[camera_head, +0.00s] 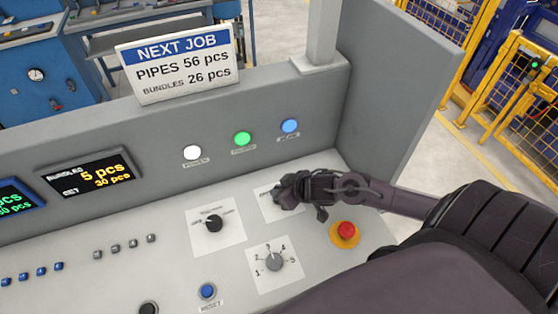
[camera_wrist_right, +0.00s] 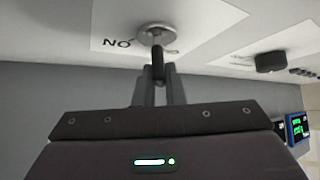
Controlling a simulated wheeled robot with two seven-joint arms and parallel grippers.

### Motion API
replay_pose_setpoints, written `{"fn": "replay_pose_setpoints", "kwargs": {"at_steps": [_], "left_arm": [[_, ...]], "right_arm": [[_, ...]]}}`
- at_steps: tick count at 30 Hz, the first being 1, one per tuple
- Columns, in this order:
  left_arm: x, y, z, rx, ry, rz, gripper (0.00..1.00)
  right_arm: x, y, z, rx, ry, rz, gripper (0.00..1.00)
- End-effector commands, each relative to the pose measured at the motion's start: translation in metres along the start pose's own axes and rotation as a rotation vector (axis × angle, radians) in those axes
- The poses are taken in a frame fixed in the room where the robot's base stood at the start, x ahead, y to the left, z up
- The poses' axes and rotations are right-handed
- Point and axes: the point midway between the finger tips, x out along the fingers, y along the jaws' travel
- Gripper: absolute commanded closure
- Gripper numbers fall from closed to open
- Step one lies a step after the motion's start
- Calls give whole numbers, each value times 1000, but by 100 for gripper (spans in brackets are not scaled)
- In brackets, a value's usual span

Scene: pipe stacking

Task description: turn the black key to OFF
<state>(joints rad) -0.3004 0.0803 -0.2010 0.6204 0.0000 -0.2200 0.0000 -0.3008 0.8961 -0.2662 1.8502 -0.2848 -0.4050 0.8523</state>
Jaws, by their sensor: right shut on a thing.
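The black key (camera_wrist_right: 157,65) stands in a round silver lock (camera_wrist_right: 156,33) on a white label plate (camera_wrist_right: 112,28) in the right wrist view. Letters that look like "NO" show on the plate beside the lock; the marking on the other side is mostly hidden. My right gripper (camera_wrist_right: 158,78) is shut on the key, with one finger on each side. In the head view my right gripper (camera_head: 284,194) covers the key and most of its plate (camera_head: 267,203). My left gripper is in neither view.
On the grey panel, a black selector knob (camera_head: 213,223) is left of my gripper and a grey numbered dial (camera_head: 274,262) is nearer. A red emergency button (camera_head: 346,230) stands close to my right arm. White, green and blue lamps (camera_head: 242,139) line the back wall.

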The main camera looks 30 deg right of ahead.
Motion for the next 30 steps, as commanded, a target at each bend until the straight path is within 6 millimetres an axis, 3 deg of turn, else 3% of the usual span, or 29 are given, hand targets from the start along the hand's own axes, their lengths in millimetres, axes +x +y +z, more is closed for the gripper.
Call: {"fn": "replay_pose_setpoints", "kwargs": {"at_steps": [12,30], "left_arm": [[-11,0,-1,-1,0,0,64],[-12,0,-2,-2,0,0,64]], "right_arm": [[0,0,0,-159,1,-159,100],[1,-1,0,-191,1,-191,100]]}}
